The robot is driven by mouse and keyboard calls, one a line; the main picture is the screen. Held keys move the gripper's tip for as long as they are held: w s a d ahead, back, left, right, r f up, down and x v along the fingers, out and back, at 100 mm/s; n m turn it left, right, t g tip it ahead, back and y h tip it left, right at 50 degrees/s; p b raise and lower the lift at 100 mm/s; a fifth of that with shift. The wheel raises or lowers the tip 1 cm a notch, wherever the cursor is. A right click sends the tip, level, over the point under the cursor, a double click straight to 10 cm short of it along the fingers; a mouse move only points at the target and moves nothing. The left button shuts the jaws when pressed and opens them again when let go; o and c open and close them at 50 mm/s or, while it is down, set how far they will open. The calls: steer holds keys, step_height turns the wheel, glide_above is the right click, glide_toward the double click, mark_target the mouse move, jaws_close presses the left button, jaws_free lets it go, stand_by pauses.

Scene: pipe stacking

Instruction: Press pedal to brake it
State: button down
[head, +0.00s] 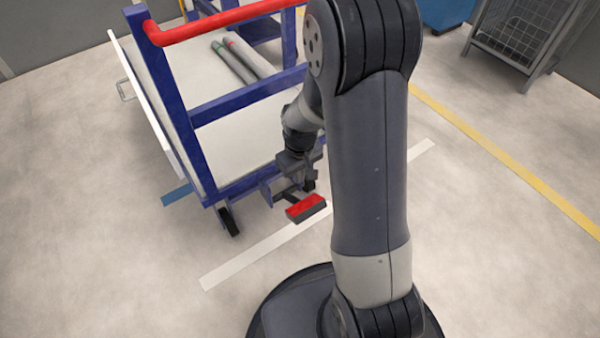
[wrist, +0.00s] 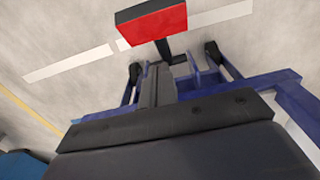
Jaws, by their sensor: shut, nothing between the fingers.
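The red-topped pedal (head: 305,207) sticks out low from the end of a blue-framed trolley (head: 190,140), just above the floor. My gripper (head: 308,186) is shut and empty, pointing down just behind the pedal, close to the trolley's lower bar. In the wrist view the pedal (wrist: 150,24) shows at the top, beyond the shut fingers (wrist: 155,70). The fingertips look apart from the red pad, but the exact gap is hard to tell. Part of the pedal's arm is hidden behind my gripper.
The trolley has a red handle (head: 220,20), and pipes (head: 235,60) lie on its deck. A caster (head: 229,220) stands at its near corner. A white floor line (head: 250,258) runs below the pedal. A wire cage (head: 525,35) is at the back right. Floor at front left is clear.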

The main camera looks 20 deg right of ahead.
steer(key=b, duration=0.2)
glide_above(303, 203)
steer(key=w, duration=0.2)
steer(key=f, duration=0.6)
steer(key=shift+s+a, duration=0.15)
steer(key=shift+a, duration=0.15)
steer(key=shift+s+d+f+b, duration=0.2)
steer(key=shift+s+f+b, duration=0.25)
steer(key=shift+s+f, duration=0.3)
steer(key=shift+s+d+f, duration=0.1)
steer(key=shift+s+f, duration=0.15)
steer(key=shift+f, duration=0.2)
steer(key=shift+f, duration=0.1)
